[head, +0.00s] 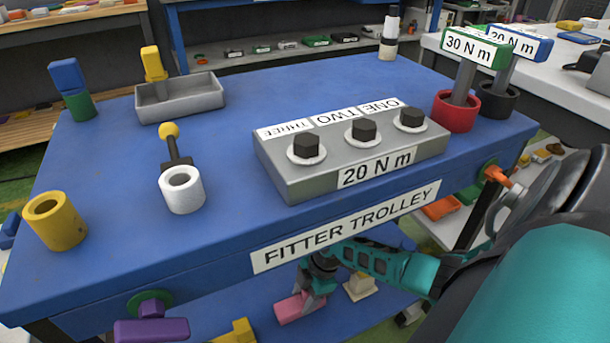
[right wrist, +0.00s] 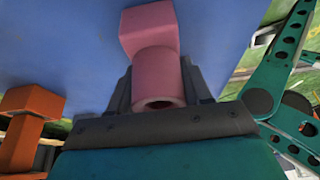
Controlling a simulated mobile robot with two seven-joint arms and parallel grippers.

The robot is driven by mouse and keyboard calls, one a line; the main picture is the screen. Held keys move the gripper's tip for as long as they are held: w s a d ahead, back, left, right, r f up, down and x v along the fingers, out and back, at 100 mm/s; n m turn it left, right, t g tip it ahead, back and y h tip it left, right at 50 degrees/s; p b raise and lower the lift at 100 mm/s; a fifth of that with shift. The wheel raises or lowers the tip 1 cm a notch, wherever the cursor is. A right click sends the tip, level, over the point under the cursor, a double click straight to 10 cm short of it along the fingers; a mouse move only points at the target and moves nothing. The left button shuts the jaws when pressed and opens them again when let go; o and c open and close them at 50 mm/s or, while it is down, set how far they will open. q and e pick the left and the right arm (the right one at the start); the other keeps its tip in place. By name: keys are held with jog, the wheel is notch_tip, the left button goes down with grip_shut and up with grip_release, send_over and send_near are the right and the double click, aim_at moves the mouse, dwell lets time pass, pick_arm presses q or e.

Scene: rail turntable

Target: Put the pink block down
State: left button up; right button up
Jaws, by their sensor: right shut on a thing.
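The pink block (head: 296,308) is low under the front of the blue trolley, over its lower blue shelf (head: 262,318). My right gripper (head: 318,284) is shut on it. In the right wrist view the pink block (right wrist: 150,28) has a round, hollow-ended part between the two fingers (right wrist: 158,85) and a square part beyond them. The square part is seen against a blue surface. I cannot tell whether the block touches the shelf. My left gripper is not in view.
The trolley top (head: 235,235) overhangs my right gripper. A cream piece (head: 360,286) is close to the right of the pink block, and a yellow piece (head: 236,332) is to its left. A purple handle (head: 150,331) juts from the trolley front. Blue shelf shows between these pieces.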

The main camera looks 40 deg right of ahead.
jog(key=o, duration=1.3)
